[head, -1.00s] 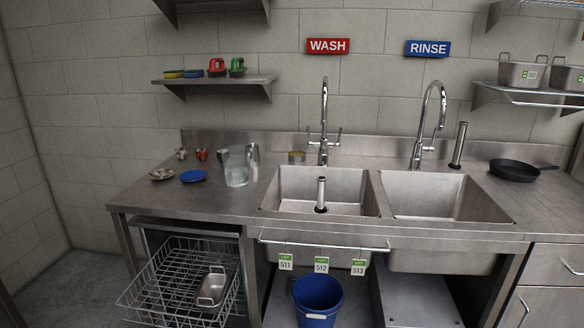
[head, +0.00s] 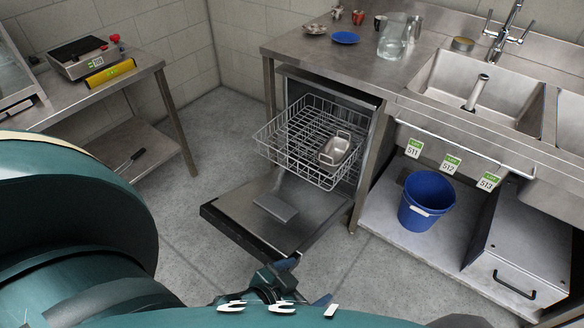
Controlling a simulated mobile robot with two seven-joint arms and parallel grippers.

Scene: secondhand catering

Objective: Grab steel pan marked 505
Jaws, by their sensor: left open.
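A small rectangular steel pan (head: 335,152) with wire handles stands in the right part of the pulled-out wire rack (head: 290,165) of an open dishwasher. No number can be read on it from here. My left gripper (head: 304,284) is at the bottom of the head view, low in front of the dishwasher's dropped door (head: 232,222). It is open and empty, well apart from the pan. Part of it is hidden behind my own arm. My right gripper is not in view.
Right of the dishwasher, a blue bucket (head: 428,198) stands under the sink, below tags 511, 512 and 513. The counter above holds a glass jug (head: 392,40) and a blue plate (head: 345,38). A side table (head: 140,82) with a scale stands left. Floor between is clear.

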